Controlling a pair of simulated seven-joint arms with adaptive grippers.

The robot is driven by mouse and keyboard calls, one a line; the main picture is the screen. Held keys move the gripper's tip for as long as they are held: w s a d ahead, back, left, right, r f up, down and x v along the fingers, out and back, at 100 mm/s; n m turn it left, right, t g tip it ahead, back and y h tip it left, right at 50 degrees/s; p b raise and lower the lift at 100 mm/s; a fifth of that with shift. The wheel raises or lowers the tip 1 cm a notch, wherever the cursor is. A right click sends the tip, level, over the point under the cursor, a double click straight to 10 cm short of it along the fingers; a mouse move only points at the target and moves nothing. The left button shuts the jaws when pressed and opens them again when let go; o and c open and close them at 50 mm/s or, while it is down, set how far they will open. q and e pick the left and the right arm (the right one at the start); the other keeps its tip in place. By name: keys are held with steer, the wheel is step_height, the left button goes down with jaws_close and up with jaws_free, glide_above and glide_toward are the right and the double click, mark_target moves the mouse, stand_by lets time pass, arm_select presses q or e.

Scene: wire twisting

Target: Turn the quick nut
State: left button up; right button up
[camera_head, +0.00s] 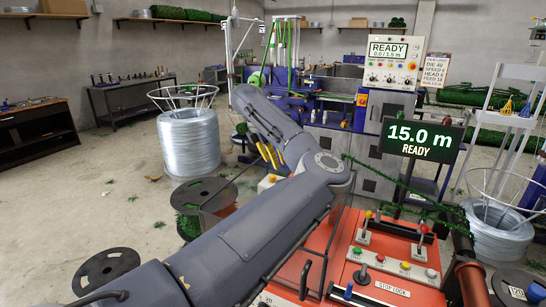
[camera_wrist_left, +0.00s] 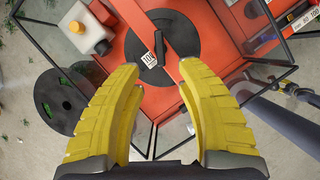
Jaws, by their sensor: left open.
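My left gripper (camera_head: 270,157) is in the middle of the head view, beyond my grey arm, with its yellow fingers pointing down. In the left wrist view the left gripper (camera_wrist_left: 160,72) is open and empty, with its curved fingers wide apart. Between and beyond the fingertips lies a round black disc (camera_wrist_left: 190,42) on an orange frame. A small dark bar-like piece (camera_wrist_left: 159,48) stands at the disc's middle, beside a white tag; it may be the quick nut, but I cannot be sure. The fingers appear apart from it.
An orange control panel (camera_head: 395,277) with levers and buttons stands at front right. A display (camera_head: 422,139) reads 15.0 m READY. Black reels (camera_head: 105,268) and a large wire coil (camera_head: 190,143) are at left. Thin dark frame bars surround the disc in the wrist view.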

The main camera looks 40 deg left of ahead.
arm_select(q)
steer(key=shift+s+a+r, duration=0.1)
steer(key=shift+s+r, duration=0.2)
steer(key=shift+r, duration=0.35)
